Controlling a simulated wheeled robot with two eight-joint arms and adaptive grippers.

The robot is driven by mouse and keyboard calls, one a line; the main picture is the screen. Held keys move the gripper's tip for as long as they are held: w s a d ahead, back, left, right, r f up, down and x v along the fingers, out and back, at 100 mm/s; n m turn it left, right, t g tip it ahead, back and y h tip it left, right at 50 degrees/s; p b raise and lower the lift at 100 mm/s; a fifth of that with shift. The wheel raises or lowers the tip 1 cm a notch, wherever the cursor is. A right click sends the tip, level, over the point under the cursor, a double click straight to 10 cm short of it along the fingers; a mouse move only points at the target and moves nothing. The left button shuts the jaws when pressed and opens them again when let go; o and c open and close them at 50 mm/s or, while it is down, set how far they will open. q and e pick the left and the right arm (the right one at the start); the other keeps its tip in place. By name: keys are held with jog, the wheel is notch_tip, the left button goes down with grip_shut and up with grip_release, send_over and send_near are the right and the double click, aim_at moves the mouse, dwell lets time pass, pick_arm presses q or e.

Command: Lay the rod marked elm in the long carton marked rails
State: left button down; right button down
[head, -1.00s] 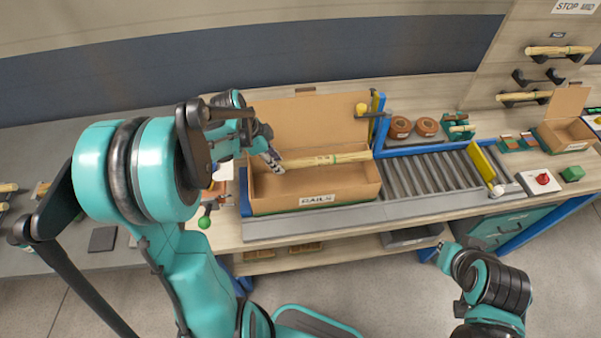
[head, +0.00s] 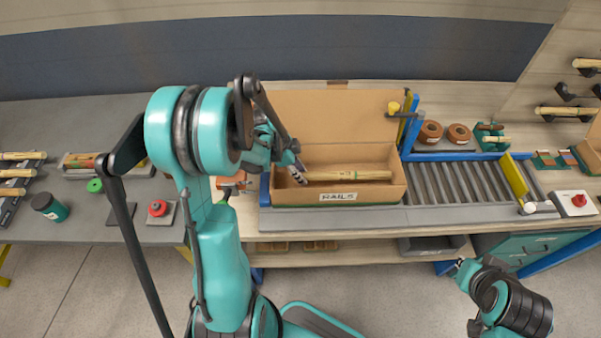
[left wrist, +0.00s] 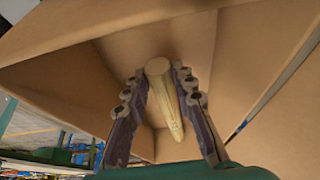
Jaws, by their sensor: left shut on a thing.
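The long carton marked RAILS (head: 385,195) stands open on the bench with its flap up behind. A pale wooden rod (head: 350,176) lies lengthwise within the carton's outline, close to level; its mark is too small to read. My left gripper (head: 298,172) is shut on the rod's left part, at the carton's left end. In the left wrist view the rod (left wrist: 165,95) runs between the two fingers (left wrist: 160,78) with cardboard walls around it. I cannot tell whether the rod touches the carton's floor. My right gripper (head: 463,266) is low at the right, away from the bench; its jaws are too small to judge.
A roller conveyor (head: 455,183) with a blue frame lies right of the carton, with a yellow plate (head: 514,175) across it. Brown round pieces (head: 431,131) stand behind it. A red button (head: 158,208) and a dark green jar (head: 48,206) are on the grey left bench.

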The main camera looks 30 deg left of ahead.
pick_arm(q)
jog(key=shift+f+b, duration=0.5)
jog(key=shift+f, duration=0.05)
jog(key=c, duration=1.3)
grip_release()
jog(key=shift+o, duration=0.2)
jog(key=shift+r, duration=0.1)
jog(key=shift+r+p, duration=0.25)
jog(key=shift+p, duration=0.15)
jog(key=p+v, duration=0.3)
jog(key=v, duration=0.8)
jog(key=s+d+r+n+t+y, duration=0.2)
jog(key=s+d+r+n, duration=0.2)
jog(key=s+d+n, duration=0.1)
jog(key=s+d+r+n+t+y, duration=0.2)
jog(key=s+d+r+n, duration=0.2)
jog(key=d, duration=0.6)
jog(key=s+n, duration=0.1)
jog(key=n, duration=0.1)
jog(key=shift+r+n+t+p, duration=0.3)
jog(key=shift+r+n+t, duration=0.05)
jog(key=shift+n+t, duration=0.05)
